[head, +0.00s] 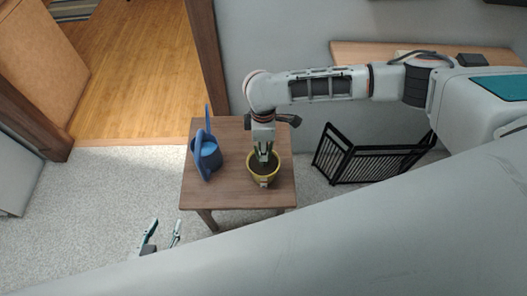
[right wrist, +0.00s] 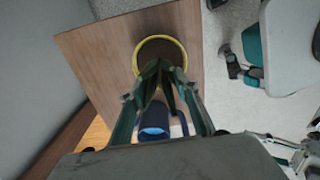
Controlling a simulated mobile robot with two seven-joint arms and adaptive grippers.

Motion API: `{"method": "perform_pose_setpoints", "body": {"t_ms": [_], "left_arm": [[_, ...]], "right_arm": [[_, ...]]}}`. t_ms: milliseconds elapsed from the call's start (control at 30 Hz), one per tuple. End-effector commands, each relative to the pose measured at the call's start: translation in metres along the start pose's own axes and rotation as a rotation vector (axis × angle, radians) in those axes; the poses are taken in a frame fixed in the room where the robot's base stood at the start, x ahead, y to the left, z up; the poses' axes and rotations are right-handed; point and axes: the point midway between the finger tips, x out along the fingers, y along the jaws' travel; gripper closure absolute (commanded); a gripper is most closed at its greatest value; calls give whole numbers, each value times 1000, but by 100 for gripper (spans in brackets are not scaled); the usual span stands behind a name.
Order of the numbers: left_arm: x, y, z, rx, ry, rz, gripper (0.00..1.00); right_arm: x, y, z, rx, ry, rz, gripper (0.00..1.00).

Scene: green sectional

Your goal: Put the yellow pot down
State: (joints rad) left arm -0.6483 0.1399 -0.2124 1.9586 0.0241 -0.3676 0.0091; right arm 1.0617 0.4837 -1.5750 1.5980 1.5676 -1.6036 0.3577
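The yellow pot (head: 277,172), filled with dark soil, is upright over the right part of the small wooden table (head: 225,190). I cannot tell if its base touches the tabletop. Its yellow rim (right wrist: 161,38) shows in the right wrist view. My right gripper (head: 263,154) reaches down onto the pot's far rim. Its fingers (right wrist: 158,68) come close together at the rim and look shut on it; the tips hide that part of the rim. My left gripper (head: 163,233) is open and empty, low in the head view, in front of the table.
A blue watering can (head: 207,155) stands on the table, left of the pot; it also shows in the right wrist view (right wrist: 153,122). A black folding gate (head: 365,161) stands right of the table. The tabletop's front-left part is bare.

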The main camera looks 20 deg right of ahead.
Motion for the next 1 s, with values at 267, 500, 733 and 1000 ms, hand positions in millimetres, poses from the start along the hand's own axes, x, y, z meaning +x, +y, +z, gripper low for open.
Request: {"method": "perform_pose_setpoints", "body": {"t_ms": [267, 500, 733, 1000], "left_arm": [[-9, -4, -22, 2, 16, -3, 60], [-11, -5, -26, 2, 18, -4, 60], [-11, -4, -25, 2, 16, -4, 60], [-11, -4, -22, 2, 10, -3, 60]], "right_arm": [[-58, 1, 0, -1, 0, 3, 69], [-77, -1, -1, -1, 2, 0, 69], [-56, -40, -50, 0, 161, -37, 69], [-44, -97, -143, 111, 548, -72, 69]]}}
